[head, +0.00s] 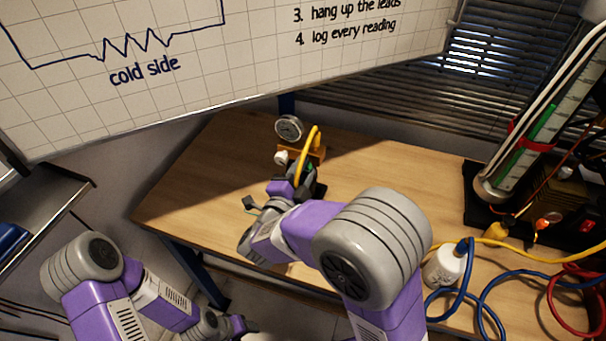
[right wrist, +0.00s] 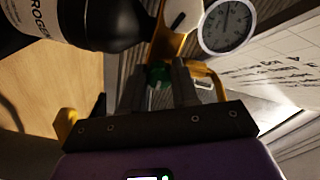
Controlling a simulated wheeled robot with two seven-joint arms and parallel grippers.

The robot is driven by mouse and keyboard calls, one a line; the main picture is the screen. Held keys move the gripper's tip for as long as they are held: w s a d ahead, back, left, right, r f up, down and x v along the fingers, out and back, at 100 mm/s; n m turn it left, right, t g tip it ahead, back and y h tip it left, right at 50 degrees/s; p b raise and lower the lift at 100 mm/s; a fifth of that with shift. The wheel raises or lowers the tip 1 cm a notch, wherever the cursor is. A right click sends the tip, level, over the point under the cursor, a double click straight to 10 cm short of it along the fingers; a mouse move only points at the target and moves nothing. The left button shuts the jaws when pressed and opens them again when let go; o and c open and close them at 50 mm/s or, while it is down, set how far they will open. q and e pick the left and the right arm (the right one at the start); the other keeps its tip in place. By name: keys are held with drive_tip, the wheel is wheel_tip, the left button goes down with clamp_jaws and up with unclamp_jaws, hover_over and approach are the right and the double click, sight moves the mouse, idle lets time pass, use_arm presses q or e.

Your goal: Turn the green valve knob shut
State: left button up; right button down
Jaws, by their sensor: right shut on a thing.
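The green valve knob (right wrist: 157,74) shows in the right wrist view, between the two fingers of my right gripper (right wrist: 160,84), which is shut on it. Only part of the knob is visible past the fingers. In the head view my right gripper (head: 300,184) is at the gauge rig, and only a sliver of green shows there. A round pressure gauge (head: 289,128) stands above the knob on a brass-coloured body; it also shows in the right wrist view (right wrist: 228,26). My left gripper (head: 240,325) is low at the bottom of the head view, away from the bench; its jaws are too small to read.
A black bottle (right wrist: 70,22) with a white label lies beside the knob in the right wrist view. A yellow hose (head: 303,154) arches over the rig. On the wooden bench (head: 190,180), a white bottle (head: 443,268) and blue, yellow and red leads lie at right. The bench's left part is clear.

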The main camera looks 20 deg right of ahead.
idle(0.5)
drive_tip(key=c, duration=0.8)
unclamp_jaws()
drive_tip(key=shift+c, duration=0.2)
drive_tip(key=shift+s+a, duration=0.1)
drive_tip(key=p+v, duration=0.1)
drive_tip(key=v, duration=0.6)
drive_tip(key=shift+s+a, duration=0.1)
drive_tip(key=shift+s, duration=0.1)
